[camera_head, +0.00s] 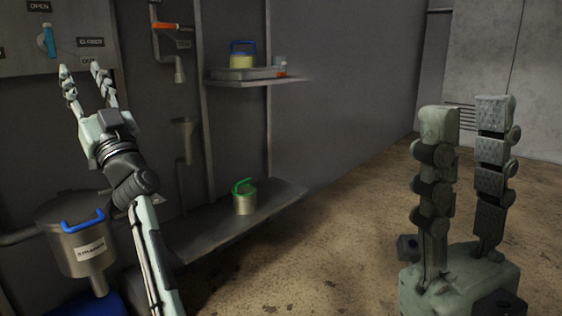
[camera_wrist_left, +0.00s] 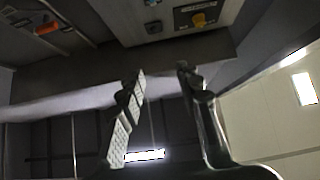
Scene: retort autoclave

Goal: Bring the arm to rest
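My left gripper (camera_head: 82,70) is raised at the left of the head view, its two fingers apart with nothing between them. It is just below the blue handle (camera_head: 50,40) of the panel marked OPEN and CLOSED; I cannot tell the depth gap. My right gripper (camera_head: 467,110) stands upright at the lower right, fingers apart and empty.
A strainer pot with a blue handle (camera_head: 82,245) stands lower left, near my left arm. A green-handled can (camera_head: 244,203) sits on the low ledge. A shelf (camera_head: 250,83) holds a tray and a blue-handled yellow container (camera_head: 243,56). An orange-handled pipe (camera_head: 166,26) runs down the wall. The floor at centre is clear.

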